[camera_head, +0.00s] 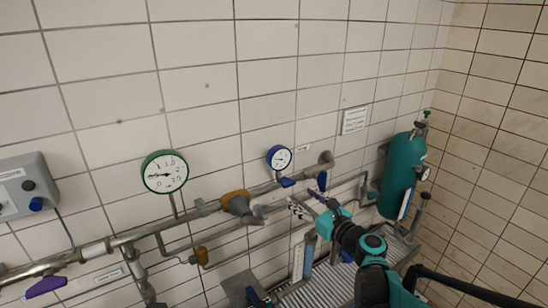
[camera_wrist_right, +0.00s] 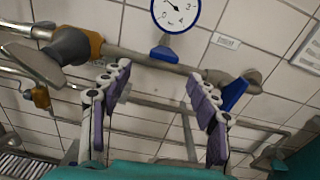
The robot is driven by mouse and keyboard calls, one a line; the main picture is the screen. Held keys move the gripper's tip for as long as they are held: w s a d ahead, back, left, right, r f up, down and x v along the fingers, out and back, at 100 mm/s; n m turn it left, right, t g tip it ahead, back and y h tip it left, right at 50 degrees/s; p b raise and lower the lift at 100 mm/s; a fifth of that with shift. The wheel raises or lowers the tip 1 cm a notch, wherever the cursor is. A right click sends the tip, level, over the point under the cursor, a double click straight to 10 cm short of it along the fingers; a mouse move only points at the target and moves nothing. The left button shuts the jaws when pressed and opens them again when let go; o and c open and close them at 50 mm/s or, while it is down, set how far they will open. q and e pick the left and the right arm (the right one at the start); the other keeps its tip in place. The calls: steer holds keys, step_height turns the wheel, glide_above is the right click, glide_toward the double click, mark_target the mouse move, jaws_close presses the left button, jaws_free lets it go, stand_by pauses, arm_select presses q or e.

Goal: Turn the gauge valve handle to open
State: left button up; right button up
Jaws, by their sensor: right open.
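A small blue gauge (camera_head: 279,158) with a white dial stands above the pipe in the head view. A blue handle (camera_head: 286,182) sits just below it; gauge (camera_wrist_right: 176,10) and handle (camera_wrist_right: 164,54) show at the top of the right wrist view. A second blue lever (camera_head: 322,180) is farther right on the pipe, partly behind a finger in the wrist view (camera_wrist_right: 236,94). My right gripper (camera_head: 308,203) is open and empty, near the pipe, below and right of the gauge. Its two purple-padded fingers (camera_wrist_right: 158,75) are spread, with the pipe beyond them. My left gripper is not in view.
A green gauge (camera_head: 165,172) and a purple handle (camera_head: 46,286) are to the left. A grey control box (camera_head: 22,187) hangs at far left. A teal cylinder (camera_head: 401,172) stands at the right, near the wall corner. Pipes run along the tiled wall.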

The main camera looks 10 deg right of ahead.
mark_target(291, 184)
steer(key=shift+m+t, duration=0.3)
steer(key=shift+m, duration=0.1)
steer(key=x, duration=0.7)
steer(key=shift+w+d+r, duration=0.1)
steer(key=shift+w+r, duration=0.3)
steer(key=shift+w, duration=0.05)
steer(key=c, duration=1.2)
